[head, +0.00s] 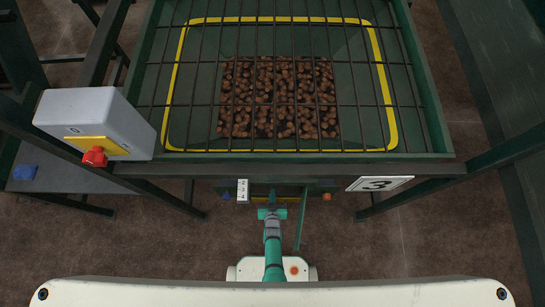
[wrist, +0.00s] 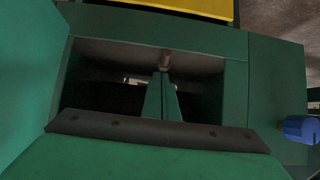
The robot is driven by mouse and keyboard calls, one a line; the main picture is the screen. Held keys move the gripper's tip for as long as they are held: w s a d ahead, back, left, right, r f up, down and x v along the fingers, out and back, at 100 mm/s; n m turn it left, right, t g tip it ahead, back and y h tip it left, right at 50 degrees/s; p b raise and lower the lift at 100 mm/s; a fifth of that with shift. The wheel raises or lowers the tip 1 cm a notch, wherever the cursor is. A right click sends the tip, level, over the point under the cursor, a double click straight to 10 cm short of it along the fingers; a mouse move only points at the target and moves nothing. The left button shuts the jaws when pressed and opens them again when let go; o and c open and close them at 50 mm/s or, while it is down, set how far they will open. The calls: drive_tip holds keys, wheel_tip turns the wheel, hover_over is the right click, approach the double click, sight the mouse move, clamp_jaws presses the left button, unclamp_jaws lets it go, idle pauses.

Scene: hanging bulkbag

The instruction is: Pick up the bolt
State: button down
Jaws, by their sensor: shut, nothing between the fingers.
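In the wrist view my gripper (wrist: 163,78) shows as two narrow green fingers, close together and empty. They reach into a dark opening in a green housing (wrist: 150,40). A small brownish, cylinder-like piece (wrist: 165,60) shows just beyond the fingertips; it may be the bolt, but I cannot tell for sure. I cannot tell whether the fingertips touch it. The inside of the opening is dark and mostly hidden. In the head view my arm reaches under the front edge of the hopper, and the fingertips cannot be made out.
A blue knob (wrist: 301,129) sits at right, a yellow panel (wrist: 200,7) above. A barred hopper (head: 435,130) holds brown lumps. A grey box (head: 85,107) with a red knob (head: 95,157) stands left.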

drive_tip(key=s+r, duration=0.2)
drive_tip(key=s, duration=0.9)
drive_tip(key=shift+s, duration=0.4)
